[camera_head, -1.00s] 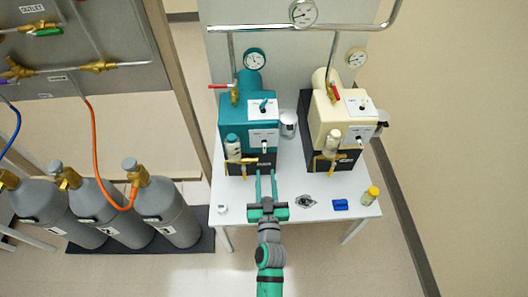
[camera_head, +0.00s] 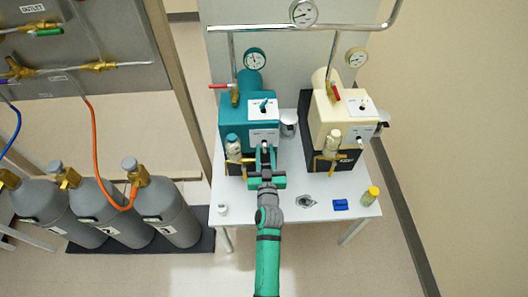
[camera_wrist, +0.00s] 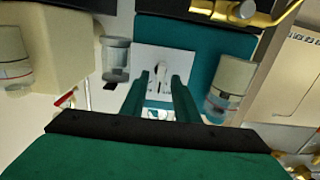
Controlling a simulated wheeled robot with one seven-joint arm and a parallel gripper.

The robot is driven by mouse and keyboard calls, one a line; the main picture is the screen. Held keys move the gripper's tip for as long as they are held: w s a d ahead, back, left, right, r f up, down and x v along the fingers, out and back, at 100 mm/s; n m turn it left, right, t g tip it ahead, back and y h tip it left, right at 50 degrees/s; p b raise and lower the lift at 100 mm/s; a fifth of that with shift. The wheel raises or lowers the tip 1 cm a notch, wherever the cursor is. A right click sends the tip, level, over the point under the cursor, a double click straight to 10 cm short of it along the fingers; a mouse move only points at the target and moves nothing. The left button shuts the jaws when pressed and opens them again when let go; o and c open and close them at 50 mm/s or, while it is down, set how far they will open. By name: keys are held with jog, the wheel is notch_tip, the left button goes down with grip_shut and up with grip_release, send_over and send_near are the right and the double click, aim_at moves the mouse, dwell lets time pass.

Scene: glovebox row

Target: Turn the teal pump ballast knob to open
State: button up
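The teal pump (camera_head: 234,112) stands on the white table, left of the cream pump. Its front has an upper white plate (camera_head: 257,108) with a small dark switch and a lower white plate (camera_head: 257,134) with a knob (camera_head: 265,143). I cannot read the labels. My gripper (camera_head: 265,150) is at the lower plate. In the wrist view, the white plate (camera_wrist: 177,58) and its pale knob (camera_wrist: 161,71) lie straight ahead. My gripper's two teal fingers (camera_wrist: 160,80) are apart, one on each side of the knob. I cannot tell whether they touch it.
The cream pump (camera_head: 326,118) stands to the right. A clear-walled bottle (camera_head: 233,148) and brass fitting are close left of my gripper. Grey cylinders (camera_head: 168,212) stand on the left.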

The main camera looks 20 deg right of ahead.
grip_shut()
jog(key=shift+w+d, duration=0.1)
jog(key=shift+d, duration=0.05)
jog(key=shift+m, duration=2.5)
jog(key=shift+f+m, duration=0.1)
jog(key=shift+m, duration=0.4)
